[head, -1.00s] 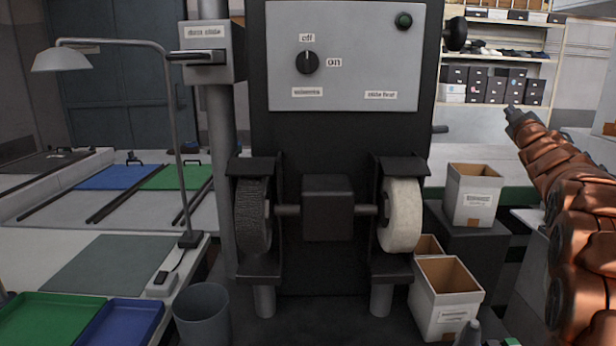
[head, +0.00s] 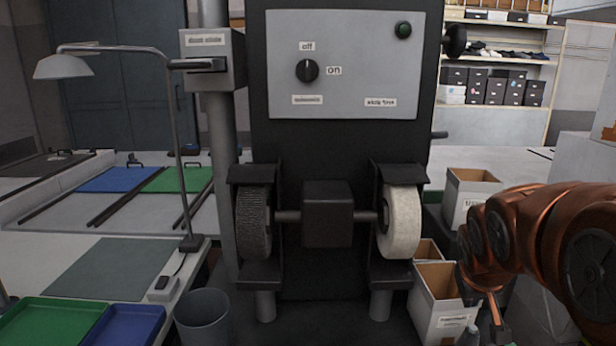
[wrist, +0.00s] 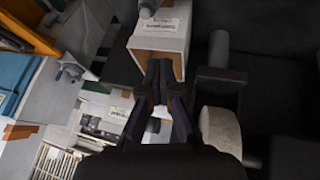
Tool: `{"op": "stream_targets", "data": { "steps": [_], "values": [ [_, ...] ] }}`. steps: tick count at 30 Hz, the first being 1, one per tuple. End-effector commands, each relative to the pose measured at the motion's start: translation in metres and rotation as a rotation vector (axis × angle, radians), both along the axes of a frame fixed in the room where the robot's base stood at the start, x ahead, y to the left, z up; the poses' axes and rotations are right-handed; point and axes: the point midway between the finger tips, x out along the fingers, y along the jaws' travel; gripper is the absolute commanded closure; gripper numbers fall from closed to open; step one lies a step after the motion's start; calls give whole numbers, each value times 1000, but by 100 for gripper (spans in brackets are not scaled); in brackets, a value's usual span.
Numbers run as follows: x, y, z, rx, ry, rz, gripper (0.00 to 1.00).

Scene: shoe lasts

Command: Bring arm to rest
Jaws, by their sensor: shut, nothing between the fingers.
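My copper-coloured arm (head: 540,240) is at the right in the head view, bent with its far end low beside the white boxes. My gripper (wrist: 159,66) shows in the wrist view with its dark fingers together and nothing between them. Beyond the fingertips in that view is an open white box (wrist: 172,50) with a brown inside. I cannot tell whether the fingers touch it. In the head view the arm partly hides the lower white box (head: 432,305).
A grinding machine with a dark wheel (head: 254,222) and a white wheel (head: 401,222) stands in the middle. The white wheel (wrist: 220,130) is near my gripper in the wrist view. A bin (head: 203,318), a lamp (head: 70,66) and trays (head: 55,322) are at the left.

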Motion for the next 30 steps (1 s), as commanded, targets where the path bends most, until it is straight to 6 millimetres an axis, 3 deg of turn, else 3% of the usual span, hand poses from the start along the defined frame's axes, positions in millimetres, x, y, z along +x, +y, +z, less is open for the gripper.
{"op": "stream_targets", "data": {
  "steps": [1, 9, 15, 18, 21, 30],
  "values": [
    [-27, 15, -12, 31, 61, 1, 100],
    [-167, 83, -63, 175, 383, 4, 100],
    [-248, 113, -82, 241, 567, 15, 100],
    [-270, 121, -85, 259, 618, 19, 100],
    [-278, 124, -86, 265, 636, 20, 100],
    [-279, 124, -87, 265, 639, 20, 100]
  ]
}}
